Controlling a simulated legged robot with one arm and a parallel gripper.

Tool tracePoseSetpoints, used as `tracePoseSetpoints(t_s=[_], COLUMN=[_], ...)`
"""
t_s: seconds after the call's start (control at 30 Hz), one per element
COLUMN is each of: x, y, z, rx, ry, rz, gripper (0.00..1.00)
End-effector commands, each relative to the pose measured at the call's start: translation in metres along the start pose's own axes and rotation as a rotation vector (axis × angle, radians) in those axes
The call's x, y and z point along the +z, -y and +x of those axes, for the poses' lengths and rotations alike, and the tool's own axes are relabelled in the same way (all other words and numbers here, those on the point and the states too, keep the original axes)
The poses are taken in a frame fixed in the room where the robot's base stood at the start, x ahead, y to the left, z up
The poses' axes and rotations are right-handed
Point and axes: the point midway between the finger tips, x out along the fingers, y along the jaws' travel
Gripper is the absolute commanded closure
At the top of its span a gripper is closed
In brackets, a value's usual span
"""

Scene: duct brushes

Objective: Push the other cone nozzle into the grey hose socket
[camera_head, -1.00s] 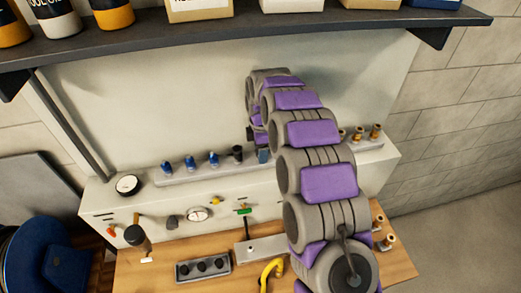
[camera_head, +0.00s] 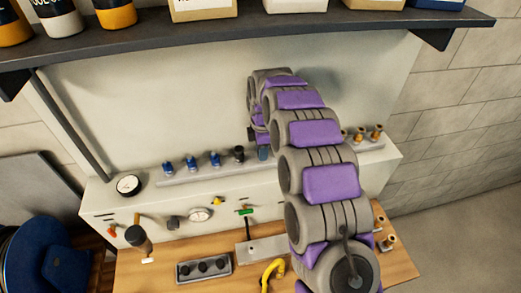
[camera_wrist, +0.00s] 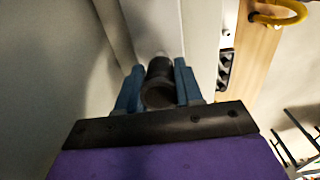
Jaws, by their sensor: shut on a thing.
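My gripper (camera_wrist: 158,88) is shut on a dark, hollow, round piece, which I take to be the cone nozzle (camera_wrist: 159,92). Its open end faces the wrist camera, and a pale tip or surface shows just beyond it. In the head view only a blue finger of my gripper (camera_head: 263,153) shows, at the rail on the back ledge, beside a black fitting (camera_head: 239,155). The held nozzle is hidden there by my arm. I cannot make out the grey hose socket, nor whether the nozzle touches or enters it.
The rail (camera_head: 180,177) carries several blue fittings (camera_head: 191,160) to the left and brass ones (camera_head: 360,134) to the right. A shelf (camera_head: 250,32) hangs above.

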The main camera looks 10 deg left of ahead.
Motion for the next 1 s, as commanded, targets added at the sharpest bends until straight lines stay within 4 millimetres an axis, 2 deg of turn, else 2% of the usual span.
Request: tracePoseSetpoints(t_s=[1.0], x=[-0.002], y=[-0.001], z=[-0.035], rx=[0.001], ry=[0.001], rz=[0.000], gripper=[1.00])
